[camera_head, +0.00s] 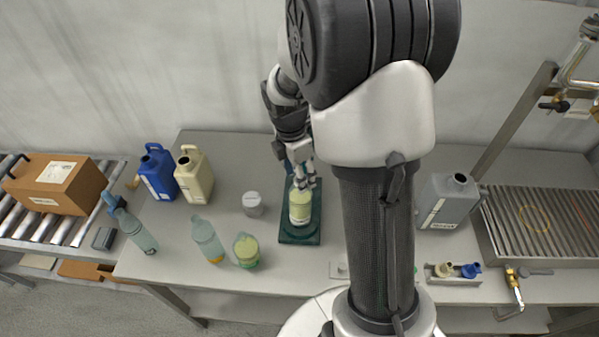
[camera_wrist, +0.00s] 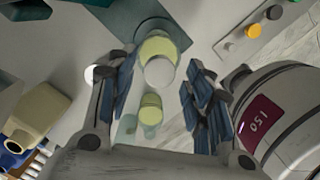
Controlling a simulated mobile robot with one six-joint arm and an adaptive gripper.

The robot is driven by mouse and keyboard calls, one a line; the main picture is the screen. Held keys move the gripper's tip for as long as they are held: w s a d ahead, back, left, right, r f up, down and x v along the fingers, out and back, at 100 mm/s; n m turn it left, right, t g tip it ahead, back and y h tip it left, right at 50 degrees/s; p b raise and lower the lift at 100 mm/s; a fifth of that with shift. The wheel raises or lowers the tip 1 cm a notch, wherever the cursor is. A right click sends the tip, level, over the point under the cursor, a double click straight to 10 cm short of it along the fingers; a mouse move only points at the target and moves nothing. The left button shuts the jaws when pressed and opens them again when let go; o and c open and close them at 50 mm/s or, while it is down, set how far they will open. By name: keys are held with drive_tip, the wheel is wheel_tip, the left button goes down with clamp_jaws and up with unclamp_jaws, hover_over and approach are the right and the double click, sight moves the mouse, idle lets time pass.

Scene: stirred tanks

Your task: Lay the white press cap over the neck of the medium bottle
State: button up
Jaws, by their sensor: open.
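The medium bottle (camera_head: 300,208) has pale yellow-green contents and stands upright on a dark green base. In the wrist view its yellow-green shoulder (camera_wrist: 158,46) shows behind a white round disc, the press cap (camera_wrist: 160,73). The cap covers the neck area from this angle; whether it is fully seated I cannot tell. My gripper (camera_head: 305,182) is above the bottle's top, pointing down. In the wrist view my gripper (camera_wrist: 160,88) has its fingers apart on either side of the cap, with visible gaps. The neck itself is hidden.
A small white-lidded jar (camera_head: 252,204) stands left of the green base (camera_head: 300,237). A squat yellow-green bottle (camera_head: 246,251), a wash bottle (camera_head: 208,241), a cream jug (camera_head: 195,174) and a blue jug (camera_head: 157,173) stand further left. A grey jug (camera_head: 447,202) stands right.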

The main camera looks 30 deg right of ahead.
wheel_tip(320, 180, up, 13)
drive_tip(key=a+p, duration=0.2)
drive_tip(key=p, duration=0.1)
drive_tip(key=s+a+r+m+t, duration=0.2)
drive_tip(key=s+a+m, duration=0.3)
drive_tip(key=s+m, duration=0.4)
drive_tip(key=s+a+r+m+t+y, duration=0.1)
drive_tip(key=s+a+r+m+t, duration=0.1)
drive_tip(key=s+a+r+m, duration=0.3)
drive_tip(key=s+m, duration=0.3)
drive_tip(key=s, duration=0.2)
drive_tip(key=shift+s+m+t, duration=0.3)
drive_tip(key=shift+s+m, duration=0.1)
drive_tip(key=shift+a, duration=0.1)
